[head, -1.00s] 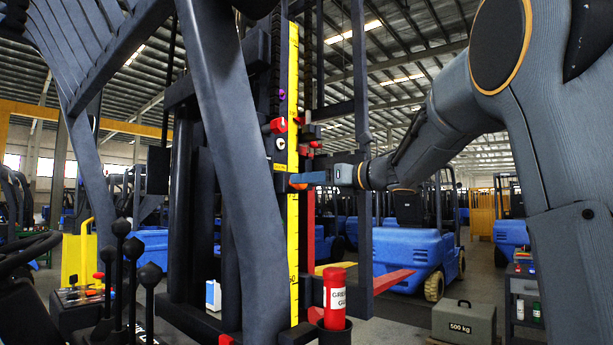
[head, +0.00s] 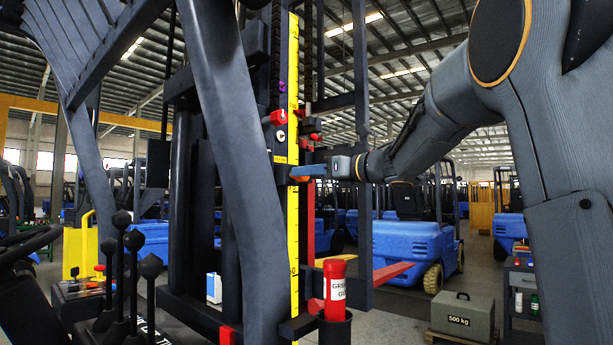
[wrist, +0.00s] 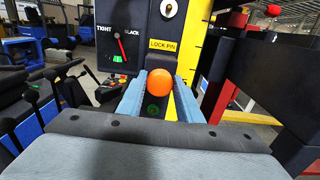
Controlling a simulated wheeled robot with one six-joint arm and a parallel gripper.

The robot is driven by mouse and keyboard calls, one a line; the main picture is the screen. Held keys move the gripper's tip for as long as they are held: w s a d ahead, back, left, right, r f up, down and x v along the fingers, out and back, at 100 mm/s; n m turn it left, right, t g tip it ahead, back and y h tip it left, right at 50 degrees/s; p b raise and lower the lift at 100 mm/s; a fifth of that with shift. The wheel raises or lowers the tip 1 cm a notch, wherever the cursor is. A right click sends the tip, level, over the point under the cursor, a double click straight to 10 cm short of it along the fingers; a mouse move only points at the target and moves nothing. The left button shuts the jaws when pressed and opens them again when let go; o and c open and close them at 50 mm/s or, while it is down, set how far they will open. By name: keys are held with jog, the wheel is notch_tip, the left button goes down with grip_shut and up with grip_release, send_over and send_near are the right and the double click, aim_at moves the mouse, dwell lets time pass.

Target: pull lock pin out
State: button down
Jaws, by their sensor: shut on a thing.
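The lock pin shows as an orange ball knob (wrist: 161,83) in the wrist view, below a yellow LOCK PIN label (wrist: 163,45) on a black housing. My gripper (wrist: 158,90) has its two blue fingers on either side of the knob, shut on it. In the head view, my gripper (head: 305,171) is at the mast beside the yellow scale, with the orange knob (head: 299,179) at its fingertips. The pin's shaft is hidden behind the knob, so how far it sits in cannot be told.
A TIGHT/SLACK gauge (wrist: 112,42) with a red needle is left of the label. A yellow scale strip (head: 293,230) runs up the mast. A red handle (head: 277,118) is above the pin. A red grease canister (head: 335,285) stands below, and a 500 kg block (head: 463,316) is at lower right.

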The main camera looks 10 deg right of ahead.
jog(key=shift+b+v, duration=1.65)
jog(key=shift+v, duration=0.55)
jog(key=shift+f, duration=0.1)
jog(key=c, duration=1.3)
grip_release()
jog(key=shift+s+d, duration=0.2)
jog(key=b+v, duration=0.2)
jog(key=v, duration=0.5)
jog(key=shift+s+d, duration=0.2)
jog(key=shift+s, duration=0.15)
